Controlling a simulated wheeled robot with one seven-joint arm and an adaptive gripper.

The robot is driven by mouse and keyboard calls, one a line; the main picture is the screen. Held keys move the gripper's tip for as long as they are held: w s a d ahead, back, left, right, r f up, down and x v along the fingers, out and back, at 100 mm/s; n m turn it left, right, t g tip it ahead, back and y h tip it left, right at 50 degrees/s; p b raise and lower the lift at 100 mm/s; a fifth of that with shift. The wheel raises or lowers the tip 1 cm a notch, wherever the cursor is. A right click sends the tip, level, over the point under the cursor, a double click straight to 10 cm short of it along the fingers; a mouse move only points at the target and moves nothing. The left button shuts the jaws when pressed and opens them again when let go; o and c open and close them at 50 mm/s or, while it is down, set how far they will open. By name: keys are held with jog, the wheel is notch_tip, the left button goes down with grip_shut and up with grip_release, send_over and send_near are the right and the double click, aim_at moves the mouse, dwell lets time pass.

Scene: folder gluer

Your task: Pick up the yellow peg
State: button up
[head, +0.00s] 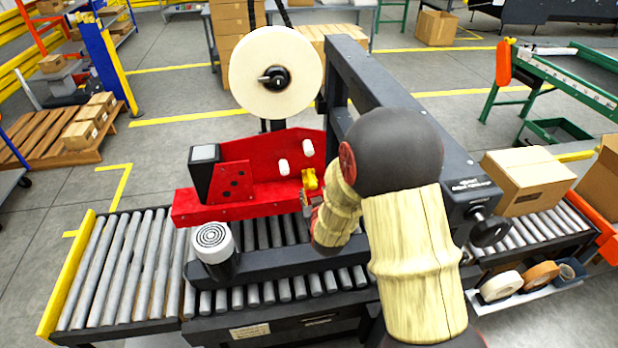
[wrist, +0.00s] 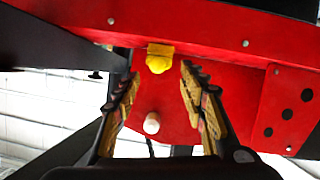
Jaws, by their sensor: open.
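The yellow peg (head: 310,180) sticks out of the red machine head (head: 256,205), near its right end in the head view. In the wrist view the yellow peg (wrist: 160,57) shows between and just beyond my fingertips. My gripper (wrist: 158,75) is open and empty, with one finger on each side of the peg in that view. I see no contact with the peg. In the head view my gripper (head: 308,203) is mostly hidden behind my wrist, just below the peg.
White rollers (head: 283,167) stick out of the red plate near the peg; one white roller (wrist: 151,123) shows between my fingers. A dark frame beam (head: 400,110) runs behind my arm. A tape roll (head: 276,72) stands above. The roller conveyor (head: 120,265) is clear at left; a carton (head: 527,180) sits at right.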

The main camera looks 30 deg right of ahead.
aim_at(313, 186)
jog(key=shift+b+x, duration=0.6)
jog(key=shift+x, duration=2.55)
jog(key=shift+d+r, duration=0.15)
jog(key=shift+r, duration=0.05)
jog(key=shift+c, duration=0.7)
grip_shut()
